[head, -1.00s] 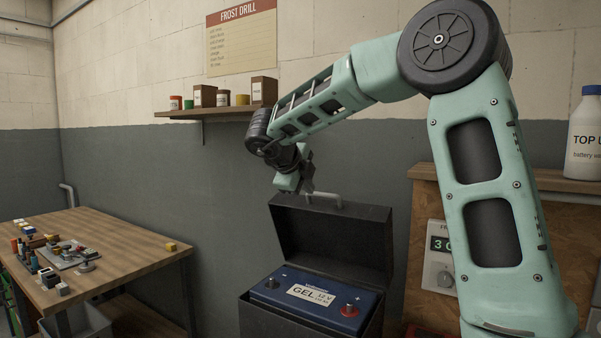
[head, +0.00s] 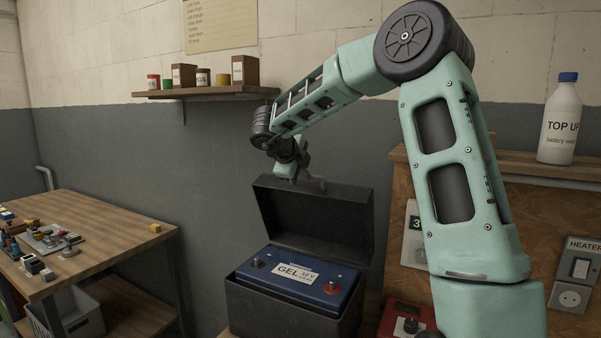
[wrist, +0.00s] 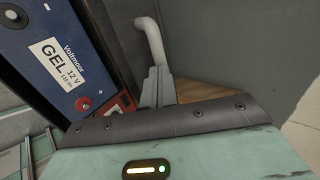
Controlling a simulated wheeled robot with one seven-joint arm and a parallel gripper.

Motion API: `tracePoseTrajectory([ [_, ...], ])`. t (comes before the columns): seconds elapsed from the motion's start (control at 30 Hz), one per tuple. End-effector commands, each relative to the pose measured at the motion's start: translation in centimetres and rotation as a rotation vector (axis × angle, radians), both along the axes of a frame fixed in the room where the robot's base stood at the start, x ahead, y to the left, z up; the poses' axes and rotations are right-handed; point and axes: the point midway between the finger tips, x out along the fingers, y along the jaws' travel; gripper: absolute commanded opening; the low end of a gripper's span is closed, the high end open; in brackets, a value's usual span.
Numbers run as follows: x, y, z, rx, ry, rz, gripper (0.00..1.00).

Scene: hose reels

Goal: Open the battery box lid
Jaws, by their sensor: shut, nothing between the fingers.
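The dark battery box (head: 275,312) stands at the lower middle of the head view. Its lid (head: 325,222) is open and stands up at the back. A blue gel battery (head: 297,276) sits exposed inside; it also shows in the wrist view (wrist: 45,60). My gripper (head: 301,172) is at the lid's upper edge, shut and empty. In the wrist view its fingers (wrist: 156,85) are together, close to the pale grey lid handle (wrist: 149,38). I cannot tell whether they touch it. The handle is mostly hidden in the head view.
A wooden table (head: 95,240) with small parts is at left. A wall shelf (head: 205,93) with boxes and jars is behind. At right are a wooden panel (head: 540,235), a white bottle (head: 562,120) and a red device (head: 405,318) beside the box.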

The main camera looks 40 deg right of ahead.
Motion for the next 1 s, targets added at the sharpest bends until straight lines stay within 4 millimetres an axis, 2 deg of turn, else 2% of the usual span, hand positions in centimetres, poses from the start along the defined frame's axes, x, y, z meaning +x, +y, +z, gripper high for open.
tracePoseTrajectory([
  [0.03,0.3,-0.9,0.9,0.002,-0.001,-0.003,0.0],
  [0.2,1.7,-4.9,2.1,0.001,0.0,-0.004,0.0],
  [0.4,3.2,-9.2,2.2,0.002,0.001,-0.002,0.0],
  [0.5,3.6,-10.5,2.0,0.001,0.002,-0.002,0.0],
  [0.63,3.8,-11.1,1.8,-0.001,0.0,-0.001,0.0],
  [1.0,3.8,-11.0,1.8,-0.001,0.001,0.0,0.0],
])
